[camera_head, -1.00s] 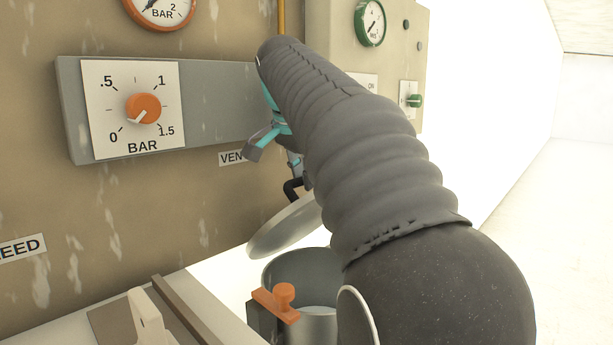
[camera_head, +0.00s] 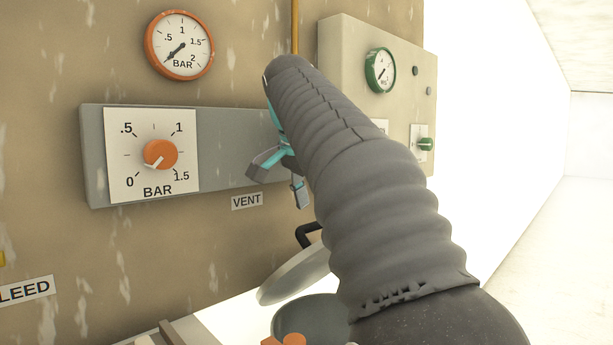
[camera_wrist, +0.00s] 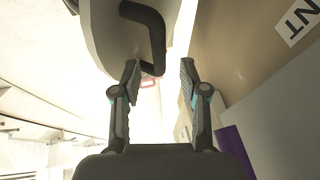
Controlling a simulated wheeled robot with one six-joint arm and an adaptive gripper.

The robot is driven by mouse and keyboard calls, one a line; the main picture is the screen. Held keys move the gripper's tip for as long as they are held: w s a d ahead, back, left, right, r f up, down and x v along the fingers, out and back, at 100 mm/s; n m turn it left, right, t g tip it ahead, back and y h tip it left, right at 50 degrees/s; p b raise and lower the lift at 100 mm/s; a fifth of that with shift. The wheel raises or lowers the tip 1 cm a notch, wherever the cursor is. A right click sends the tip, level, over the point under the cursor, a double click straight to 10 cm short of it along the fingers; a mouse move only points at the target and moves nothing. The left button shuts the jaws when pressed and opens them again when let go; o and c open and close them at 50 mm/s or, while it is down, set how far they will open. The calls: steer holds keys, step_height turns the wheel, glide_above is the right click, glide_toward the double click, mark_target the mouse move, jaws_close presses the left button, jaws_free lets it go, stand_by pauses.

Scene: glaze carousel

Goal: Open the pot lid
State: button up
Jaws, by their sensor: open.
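The grey pot (camera_head: 305,318) stands at the bottom of the head view, its lower part cut off. Its round grey lid (camera_head: 292,277) is tilted up at the pot's back side, apart from most of the rim, with a black bent handle (camera_head: 304,237) on its back. In the wrist view the lid (camera_wrist: 103,30) and handle (camera_wrist: 157,40) are at the top, just beyond my fingertips. My gripper (camera_wrist: 156,75) is open, with nothing between its fingers. In the head view my gripper (camera_head: 277,170) is above the lid, partly hidden by my dark sleeved arm.
A stained panel carries an orange dial (camera_head: 161,154), an orange gauge (camera_head: 180,46) and a VENT label (camera_head: 247,201). A box with a green gauge (camera_head: 380,70) stands right of my arm. An orange knob (camera_head: 292,340) is in front of the pot.

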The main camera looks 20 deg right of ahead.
steer(key=v, duration=0.7)
